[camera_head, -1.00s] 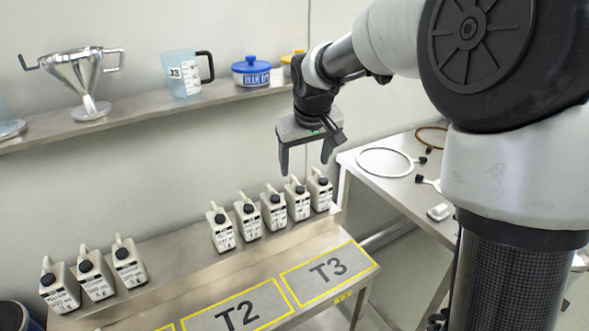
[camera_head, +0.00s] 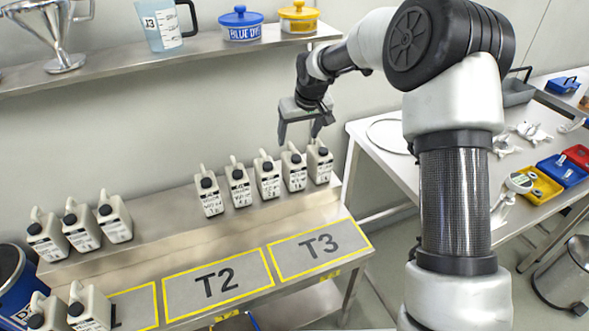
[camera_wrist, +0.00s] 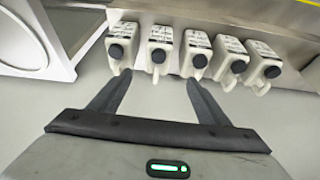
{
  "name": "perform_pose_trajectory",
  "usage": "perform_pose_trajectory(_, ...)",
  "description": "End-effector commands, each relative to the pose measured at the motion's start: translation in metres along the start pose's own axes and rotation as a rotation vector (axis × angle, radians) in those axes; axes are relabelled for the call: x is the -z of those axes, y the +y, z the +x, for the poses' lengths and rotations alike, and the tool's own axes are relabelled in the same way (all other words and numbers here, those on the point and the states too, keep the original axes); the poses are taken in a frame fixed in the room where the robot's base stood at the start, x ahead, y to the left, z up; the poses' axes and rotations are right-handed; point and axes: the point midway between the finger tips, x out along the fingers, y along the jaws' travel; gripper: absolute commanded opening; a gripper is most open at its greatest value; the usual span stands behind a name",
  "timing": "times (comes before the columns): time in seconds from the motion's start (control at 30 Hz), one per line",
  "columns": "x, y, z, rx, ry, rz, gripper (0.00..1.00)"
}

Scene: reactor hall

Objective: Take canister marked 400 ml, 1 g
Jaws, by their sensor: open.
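A row of several pale canisters with black caps stands on the raised back step of the bench, including the rightmost canister (camera_head: 319,164), its neighbour (camera_head: 294,173) and the leftmost of this row (camera_head: 209,198). Their labels are too small to read, so I cannot tell which is marked 400 ml, 1 g. My gripper (camera_head: 299,138) is open and empty, above and behind the right end of the row. In the wrist view my gripper (camera_wrist: 158,78) points at the row, with one canister (camera_wrist: 157,52) seen between the fingertips, apart from them.
Three more canisters (camera_head: 78,226) stand on the step's left, and two (camera_head: 90,308) at lower left. Bench areas T2 (camera_head: 240,291) and T3 (camera_head: 345,257) look empty. A shelf (camera_head: 190,50) with a jug (camera_head: 160,26) and tubs runs above. A side table (camera_head: 376,165) stands right.

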Motion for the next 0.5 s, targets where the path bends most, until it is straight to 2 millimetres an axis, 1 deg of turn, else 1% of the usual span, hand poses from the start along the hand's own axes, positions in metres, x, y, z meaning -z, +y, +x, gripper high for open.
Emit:
perform_pose_trajectory(0.03,-0.001,0.000,0.013,0.001,-0.004,0.000,0.70)
perform_pose_trajectory(0.1,-0.001,0.000,0.029,0.002,-0.003,0.002,0.70)
perform_pose_trajectory(0.3,-0.001,0.000,0.069,0.000,-0.002,0.001,0.70)
perform_pose_trajectory(0.4,0.000,0.001,0.082,0.000,-0.002,0.002,0.70)
perform_pose_trajectory(0.5,0.000,0.001,0.089,-0.001,-0.001,0.002,0.70)
